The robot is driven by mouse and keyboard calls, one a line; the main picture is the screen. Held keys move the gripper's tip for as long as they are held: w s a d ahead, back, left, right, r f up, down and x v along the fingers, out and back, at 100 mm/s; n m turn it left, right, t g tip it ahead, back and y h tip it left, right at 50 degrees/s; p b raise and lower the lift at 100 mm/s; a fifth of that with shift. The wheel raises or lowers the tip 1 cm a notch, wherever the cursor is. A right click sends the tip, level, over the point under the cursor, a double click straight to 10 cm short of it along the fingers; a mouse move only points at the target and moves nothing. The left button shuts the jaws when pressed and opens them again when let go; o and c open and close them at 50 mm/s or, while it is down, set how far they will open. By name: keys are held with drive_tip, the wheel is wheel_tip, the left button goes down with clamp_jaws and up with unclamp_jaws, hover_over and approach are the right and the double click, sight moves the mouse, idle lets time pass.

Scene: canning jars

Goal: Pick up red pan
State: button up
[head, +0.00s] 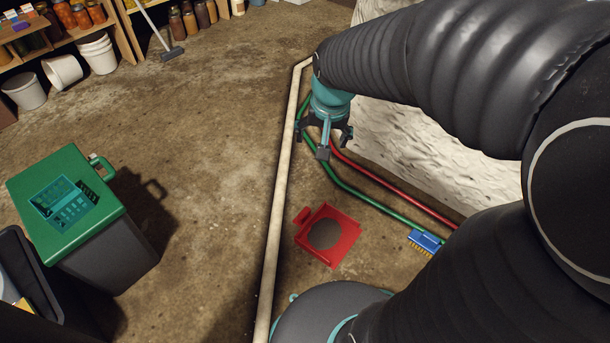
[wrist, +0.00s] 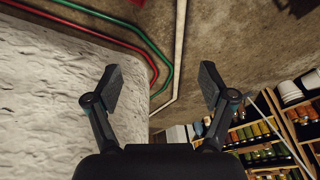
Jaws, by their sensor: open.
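My gripper (head: 325,145) is open and empty, above and beyond the pan in the head view, near the white wall. In the wrist view my gripper (wrist: 160,88) has its two fingers spread wide with nothing between them. A small red bit shows at the top edge of the wrist view; I cannot tell whether it is the pan.
A cream pipe (head: 277,205) runs along the floor left of the pan. Green and red pipes (head: 395,190) run along the wall base. A blue brush (head: 426,239) lies right of the pan. A green-lidded bin (head: 70,205) stands left. Shelves with jars are at the back.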

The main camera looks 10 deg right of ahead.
drive_tip(key=w+f+m+g+b, duration=0.1)
drive_tip(key=w+f+m, duration=0.1)
drive_tip(key=w+f, duration=0.85)
drive_tip(key=m+g+b, duration=0.2)
drive_tip(key=m+b, duration=0.1)
hover_over(307, 214)
drive_tip(key=a, duration=0.1)
wheel_tip(307, 214, down, 24)
drive_tip(key=shift+m+g, duration=0.3)
drive_tip(key=shift+m, duration=0.3)
drive_tip(key=f+b, duration=0.1)
drive_tip(key=f, duration=1.3)
drive_tip(key=shift+s+f, duration=0.2)
drive_tip(key=shift+w+d+f+b, duration=0.1)
drive_tip(key=shift+d+f+b, duration=0.15)
drive_tip(key=shift+f, duration=1.25)
drive_tip(key=shift+d+f+b, duration=0.15)
drive_tip(key=shift+f+b, duration=0.1)
drive_tip(key=shift+f, duration=1.25)
drive_tip(key=c, duration=1.3)
drive_tip(key=shift+r, duration=0.1)
drive_tip(key=shift+c, duration=0.2)
